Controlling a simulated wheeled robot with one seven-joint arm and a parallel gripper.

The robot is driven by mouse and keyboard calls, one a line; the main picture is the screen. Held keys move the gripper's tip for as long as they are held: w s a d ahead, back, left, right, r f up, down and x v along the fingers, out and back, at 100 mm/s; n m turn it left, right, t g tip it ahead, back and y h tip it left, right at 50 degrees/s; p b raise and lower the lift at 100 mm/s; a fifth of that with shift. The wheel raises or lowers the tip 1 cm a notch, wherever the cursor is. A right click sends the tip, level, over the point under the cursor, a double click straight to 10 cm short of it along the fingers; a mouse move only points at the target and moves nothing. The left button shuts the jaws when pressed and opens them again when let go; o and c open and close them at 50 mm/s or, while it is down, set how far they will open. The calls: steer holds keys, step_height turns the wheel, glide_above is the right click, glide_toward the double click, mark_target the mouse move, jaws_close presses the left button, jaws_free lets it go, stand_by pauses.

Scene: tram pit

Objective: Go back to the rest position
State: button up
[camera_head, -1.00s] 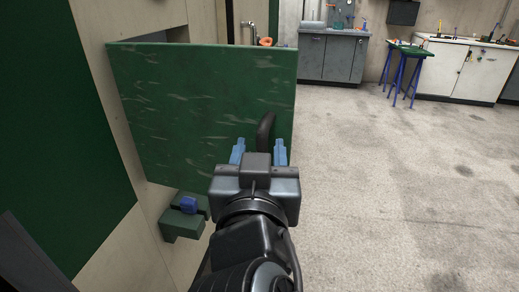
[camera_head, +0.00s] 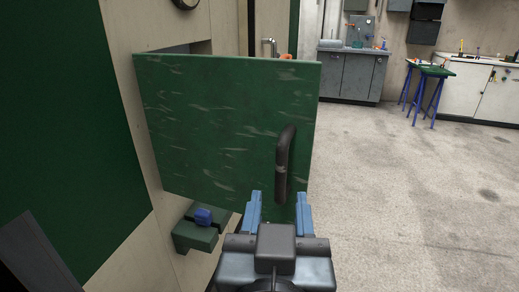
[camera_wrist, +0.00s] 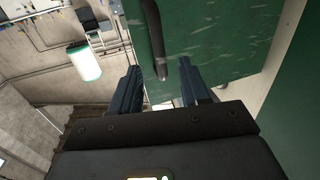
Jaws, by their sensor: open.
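My gripper (camera_head: 279,212) is open and empty, its two blue fingers apart, just below and in front of the black handle of the green door. It also shows in the wrist view (camera_wrist: 158,80). The green scuffed door (camera_head: 215,125) stands swung open from the wall on the left. Its curved black handle (camera_head: 285,165) is near the door's right edge. In the wrist view the handle (camera_wrist: 153,40) lies ahead, between the finger lines, and the fingers do not close on it.
A green bracket (camera_head: 195,237) with a blue part (camera_head: 203,216) juts from the wall below the door. Grey cabinets (camera_head: 350,72), a blue-legged stool (camera_head: 428,90) and a white cupboard (camera_head: 478,90) stand at the back. The floor (camera_head: 410,190) to the right is clear.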

steer(key=s+d+f+n+g+y, duration=0.15)
steer(key=s+d+f, duration=0.3)
steer(key=f, duration=0.45)
steer(key=s+d+f+n+g+y, duration=0.1)
steer(key=s+d+f+n+y, duration=0.2)
steer(key=s+f, duration=0.4)
steer(key=s+d+m+h, duration=0.1)
steer(key=s+d, duration=0.4)
steer(key=s, duration=0.4)
steer(key=s+d+f+m, duration=0.1)
steer(key=s+d+m, duration=0.1)
steer(key=s+d, duration=0.3)
steer(key=s, duration=0.3)
steer(key=shift+s+h, duration=0.35)
steer(key=shift+a, duration=0.15)
